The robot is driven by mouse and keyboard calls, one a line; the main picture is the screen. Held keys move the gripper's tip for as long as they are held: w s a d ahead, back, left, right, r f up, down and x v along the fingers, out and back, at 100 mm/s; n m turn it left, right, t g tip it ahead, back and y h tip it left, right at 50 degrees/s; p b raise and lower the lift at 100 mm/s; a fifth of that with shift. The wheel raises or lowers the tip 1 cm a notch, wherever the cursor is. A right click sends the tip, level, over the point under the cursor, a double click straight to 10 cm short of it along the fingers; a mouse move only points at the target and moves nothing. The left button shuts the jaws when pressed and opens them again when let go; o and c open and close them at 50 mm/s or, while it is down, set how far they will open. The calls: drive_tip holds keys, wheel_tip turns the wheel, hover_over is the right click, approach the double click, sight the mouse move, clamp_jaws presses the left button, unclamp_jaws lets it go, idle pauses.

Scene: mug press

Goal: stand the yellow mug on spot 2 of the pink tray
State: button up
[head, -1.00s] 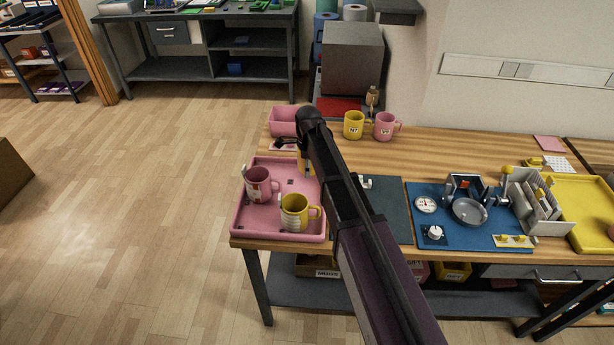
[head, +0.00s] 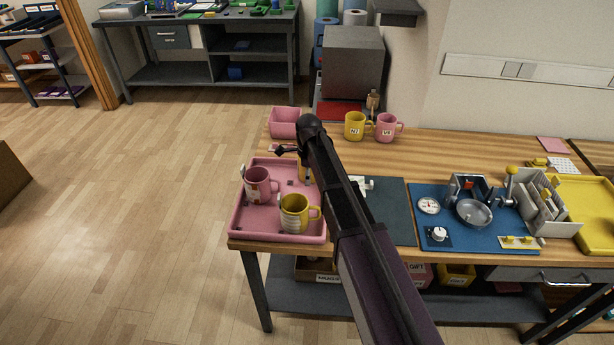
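The pink tray (head: 236,226) lies at the left end of the bench. A pink mug (head: 257,186) stands on its left side and a yellow mug with white bands (head: 295,214) at its front. A yellow piece (head: 305,172), perhaps another yellow mug, shows beside my arm over the tray's back right; my arm hides most of it. Spot numbers are too small to read.
Behind are a pink bin (head: 284,122), a yellow mug marked N7 (head: 355,126) and a pink mug (head: 388,127). Right of my arm are a dark mat (head: 394,218), a blue mat (head: 468,238) with a bowl, and a yellow tray (head: 583,235). Bare wood shows behind the mats.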

drive_tip(key=shift+o, duration=1.1)
drive_tip(key=shift+r, duration=0.2)
drive_tip(key=r+p, duration=1.2)
drive_tip(key=shift+w, duration=0.2)
drive_tip(key=shift+d, duration=0.1)
idle(0.4)
drive_tip(key=s+d+n, duration=1.8)
drive_tip(key=s+d, duration=0.2)
drive_tip(key=s, duration=0.2)
drive_tip(key=shift+d, duration=0.15)
